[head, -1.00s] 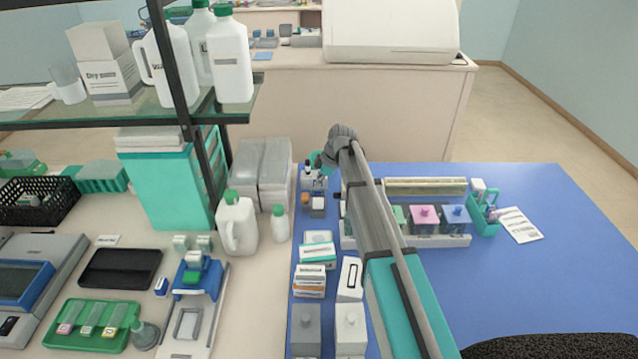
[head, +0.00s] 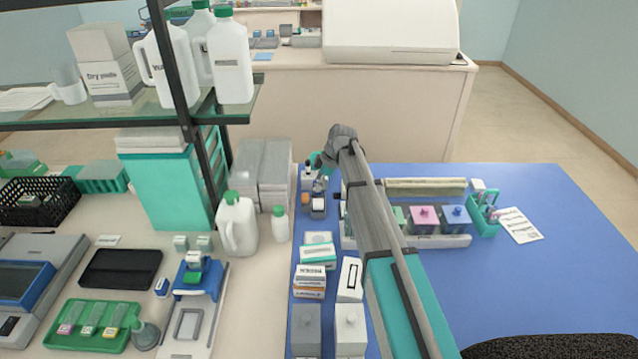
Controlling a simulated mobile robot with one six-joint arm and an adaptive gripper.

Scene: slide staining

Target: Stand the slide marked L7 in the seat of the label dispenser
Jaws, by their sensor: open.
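A green tray (head: 62,342) at the lower left holds three slides: one with a pink end (head: 70,321), one with a pale end (head: 91,321) and one with an orange end (head: 113,322). Their marks are too small to read, so I cannot tell which is L7. A blue and grey device (head: 207,284) right of the tray may be the label dispenser; its seat is not clear. My gripper (head: 318,161) is open at the far left of the blue mat, well away from the tray and device. Its fingers are small and partly hidden by my wrist.
The blue mat (head: 560,270) carries small bottles, boxes (head: 310,280) and a rack with pink and blue jars (head: 424,218). A white jug (head: 237,228) and a shelf post (head: 181,90) stand left of my arm. A black tray (head: 120,268) lies behind the green one.

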